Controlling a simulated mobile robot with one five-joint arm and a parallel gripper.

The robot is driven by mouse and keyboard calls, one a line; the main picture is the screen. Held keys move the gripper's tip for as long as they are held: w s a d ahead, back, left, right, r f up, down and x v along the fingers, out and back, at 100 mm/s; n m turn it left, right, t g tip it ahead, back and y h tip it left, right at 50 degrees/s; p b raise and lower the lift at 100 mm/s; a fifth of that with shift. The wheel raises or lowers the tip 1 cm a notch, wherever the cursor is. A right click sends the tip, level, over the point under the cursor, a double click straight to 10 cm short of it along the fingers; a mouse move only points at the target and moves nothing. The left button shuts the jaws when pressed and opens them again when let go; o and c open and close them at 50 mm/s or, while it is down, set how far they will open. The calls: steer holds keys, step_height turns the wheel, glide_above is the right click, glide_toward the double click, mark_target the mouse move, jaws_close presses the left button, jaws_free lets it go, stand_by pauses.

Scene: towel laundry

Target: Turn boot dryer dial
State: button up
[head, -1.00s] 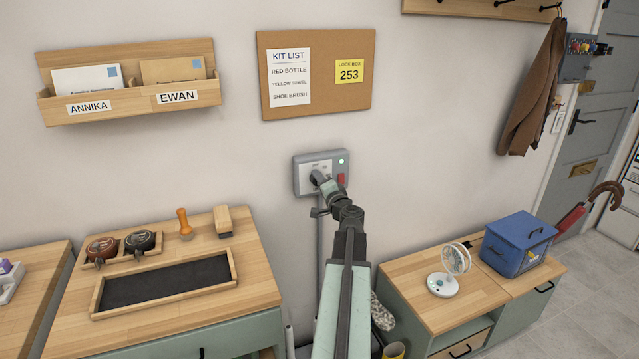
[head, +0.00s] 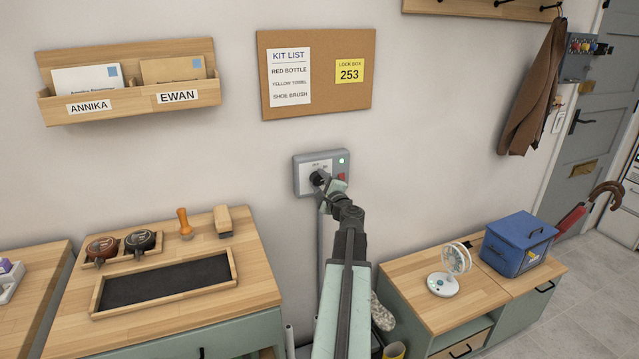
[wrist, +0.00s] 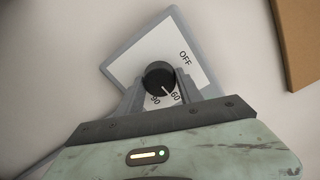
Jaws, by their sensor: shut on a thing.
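The boot dryer control box (head: 329,158) is grey with a pale face, mounted on the wall below the cork board. Its black round dial (head: 317,178) also shows in the wrist view (wrist: 159,76). There, the dial's white pointer line aims at the printed 60, with OFF and 90 also readable. My gripper (wrist: 160,84) is shut on the dial, one finger on each side. In the head view my gripper (head: 321,182) is tilted at the box and partly hides the dial and lower face. A green light and red switch (head: 341,177) sit on the box's right.
A cork board (head: 325,100) hangs above. A wooden bench (head: 250,275) with a tray, tins and brushes stands at left. A low cabinet (head: 410,270) with a small fan (head: 443,284) and blue box (head: 518,240) stands at right. Bare wall surrounds the control box.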

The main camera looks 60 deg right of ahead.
steer(key=shift+m, duration=0.3)
steer(key=o, duration=1.4)
steer(key=shift+c, duration=0.2)
steer(key=v, duration=0.7)
steer(key=shift+s+a, duration=0.2)
steer(key=shift+a, duration=0.05)
